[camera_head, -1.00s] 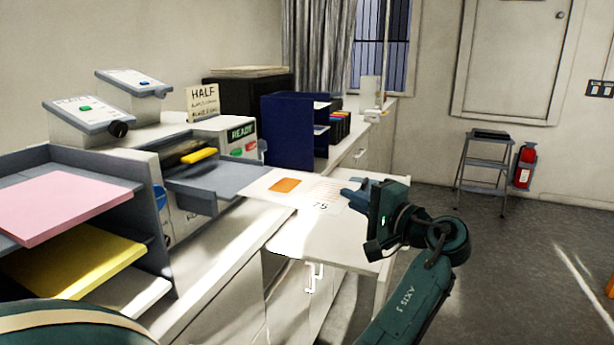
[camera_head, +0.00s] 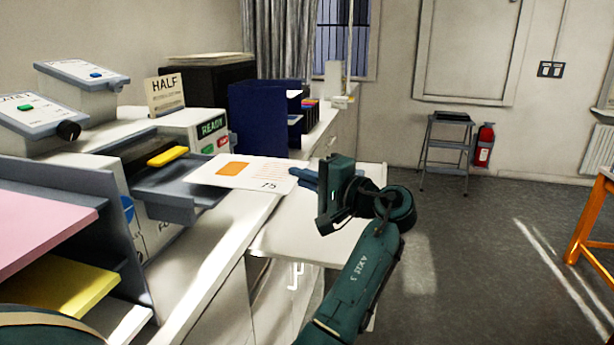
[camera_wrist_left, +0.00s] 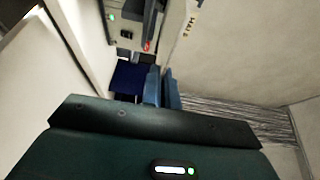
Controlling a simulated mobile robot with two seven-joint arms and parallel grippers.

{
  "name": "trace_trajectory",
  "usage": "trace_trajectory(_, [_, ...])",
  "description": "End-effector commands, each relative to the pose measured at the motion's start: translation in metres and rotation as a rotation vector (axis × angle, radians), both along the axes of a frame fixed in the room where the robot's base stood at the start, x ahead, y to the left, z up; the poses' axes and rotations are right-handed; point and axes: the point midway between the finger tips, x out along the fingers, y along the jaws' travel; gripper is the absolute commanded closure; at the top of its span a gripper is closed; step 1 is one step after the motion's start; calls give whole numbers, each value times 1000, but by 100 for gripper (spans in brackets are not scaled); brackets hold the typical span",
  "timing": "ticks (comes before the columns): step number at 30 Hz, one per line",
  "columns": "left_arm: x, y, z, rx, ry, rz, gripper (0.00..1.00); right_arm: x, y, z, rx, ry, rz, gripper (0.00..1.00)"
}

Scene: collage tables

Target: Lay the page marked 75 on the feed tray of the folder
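The page marked 75 (camera_head: 215,180) is white with an orange block and red lines. In the head view its left part reaches over the right end of the folder's grey feed tray (camera_head: 158,184); I cannot tell whether it touches the tray. The folder (camera_head: 185,135) is a pale machine with a READY display.
A grey rack with pink (camera_head: 40,225) and yellow (camera_head: 62,285) sheets stands at the near left. A dark blue organizer (camera_head: 258,120) stands behind the page. A white surface (camera_head: 295,225) lies below the gripper. Open floor lies at the right.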

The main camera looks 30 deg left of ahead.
Motion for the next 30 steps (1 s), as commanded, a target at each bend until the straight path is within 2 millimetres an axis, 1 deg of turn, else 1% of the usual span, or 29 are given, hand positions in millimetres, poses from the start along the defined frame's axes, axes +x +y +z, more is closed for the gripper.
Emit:
trace_trajectory(1, [-3,6,-1,2,0,2,100,-1,-1,-1,-2,1,1,72])
trace_trajectory(21, [-26,82,-13,3,0,1,100,1,2,-2,3,-11,7,72])
trace_trajectory(27, [-32,98,-16,2,0,0,100,4,4,1,8,-22,9,72])
trace_trajectory(30, [-31,98,-21,1,1,-2,100,6,4,1,10,-29,10,72])
